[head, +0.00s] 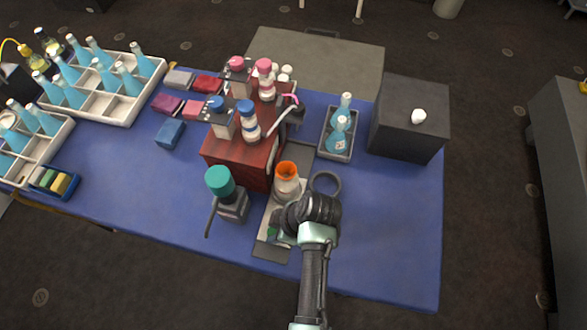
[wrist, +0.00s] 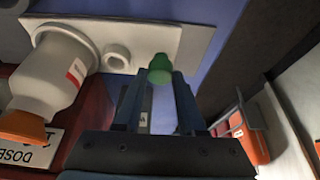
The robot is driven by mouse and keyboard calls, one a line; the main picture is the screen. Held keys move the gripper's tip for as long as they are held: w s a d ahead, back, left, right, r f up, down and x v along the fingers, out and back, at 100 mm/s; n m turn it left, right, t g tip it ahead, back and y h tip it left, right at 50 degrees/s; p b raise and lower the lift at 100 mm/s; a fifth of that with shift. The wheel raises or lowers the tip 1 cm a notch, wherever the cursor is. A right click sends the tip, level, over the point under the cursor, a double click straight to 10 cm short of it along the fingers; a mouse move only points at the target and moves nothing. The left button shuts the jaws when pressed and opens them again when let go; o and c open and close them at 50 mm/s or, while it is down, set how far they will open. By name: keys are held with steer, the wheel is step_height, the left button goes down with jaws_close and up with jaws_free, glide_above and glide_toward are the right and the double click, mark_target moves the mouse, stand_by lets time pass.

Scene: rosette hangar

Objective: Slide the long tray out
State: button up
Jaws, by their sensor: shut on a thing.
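The long tray (head: 265,222) is a pale, narrow plate in front of the dark red cabinet (head: 236,158); it also shows in the wrist view (wrist: 193,42). A white bottle with an orange top (head: 286,180) stands on it, seen close in the wrist view (wrist: 62,72). A small white ring-like holder (wrist: 117,57) is beside the bottle. A green knob (wrist: 160,68) is at the tray's near end. My gripper (wrist: 160,85) is shut on the green knob, with a finger on each side. In the head view my gripper (head: 282,232) hides part of the tray.
A teal-topped grinder-like device (head: 230,195) stands close left of the tray. A dark ring (head: 326,183) lies to its right. A bottle tray (head: 338,155) and dark box (head: 408,128) are further back right. The blue tabletop's right front (head: 390,240) is clear.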

steer(key=shift+s+a+p, duration=0.3)
steer(key=shift+s+p, duration=0.2)
steer(key=shift+s, duration=0.4)
steer(key=shift+s+a+p, duration=0.3)
steer(key=shift+s+p, duration=0.2)
steer(key=shift+s, duration=0.4)
steer(key=o, duration=1)
steer(key=shift+w, duration=0.1)
steer(key=shift+r, duration=0.1)
step_height(320, 180, up, 7)
steer(key=p, duration=0.6)
steer(key=shift+p, duration=0.4)
